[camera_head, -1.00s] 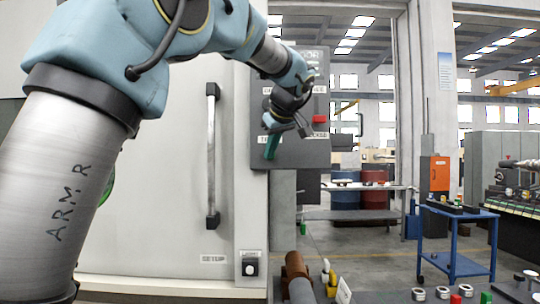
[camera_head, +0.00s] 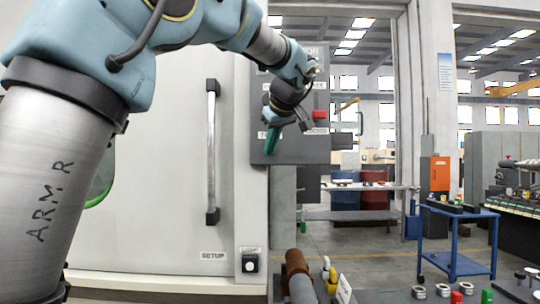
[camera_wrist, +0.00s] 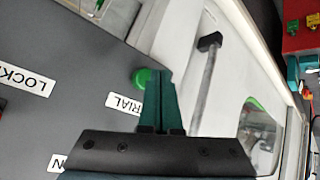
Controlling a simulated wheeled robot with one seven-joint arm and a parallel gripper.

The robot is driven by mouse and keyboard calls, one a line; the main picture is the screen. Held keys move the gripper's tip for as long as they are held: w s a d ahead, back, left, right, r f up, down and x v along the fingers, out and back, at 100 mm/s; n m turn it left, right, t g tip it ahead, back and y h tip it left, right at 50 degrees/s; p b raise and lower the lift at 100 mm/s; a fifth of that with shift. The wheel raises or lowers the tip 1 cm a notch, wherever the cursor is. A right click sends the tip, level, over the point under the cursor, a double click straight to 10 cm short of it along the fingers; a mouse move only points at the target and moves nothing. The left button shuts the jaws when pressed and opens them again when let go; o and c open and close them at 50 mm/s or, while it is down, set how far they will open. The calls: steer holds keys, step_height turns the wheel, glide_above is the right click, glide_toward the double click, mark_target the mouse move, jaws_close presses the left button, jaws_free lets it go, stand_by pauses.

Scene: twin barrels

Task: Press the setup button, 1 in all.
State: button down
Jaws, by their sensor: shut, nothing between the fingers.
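A SETUP label (camera_head: 213,256) is on the lower right of the pale machine door. My gripper (camera_head: 269,152) has green fingers, shut and empty, pointing down in front of the grey control panel, well above that button. In the wrist view the shut fingers (camera_wrist: 161,73) are beside a green round button (camera_wrist: 141,79) on the panel; I cannot tell if they touch. The dark button is not seen in the wrist view.
The grey control panel (camera_head: 300,150) has a red button (camera_head: 319,115) at its right. A vertical door handle (camera_head: 212,150) stands left of my gripper. Below right, a brown cylinder (camera_head: 295,262) and small parts sit on a surface. A blue cart (camera_head: 452,240) stands farther right.

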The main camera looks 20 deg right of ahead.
steer(key=shift+s, duration=0.1)
steer(key=shift+s+a+b, duration=0.35)
steer(key=shift+s+b, duration=0.25)
steer(key=shift+s, duration=0.15)
steer(key=shift+s+a+b, duration=0.4)
steer(key=shift+s+b, duration=0.15)
steer(key=shift+s, duration=0.15)
steer(key=shift+s+a+b, duration=0.35)
steer(key=shift+s+b, duration=0.25)
steer(key=shift+s, duration=0.15)
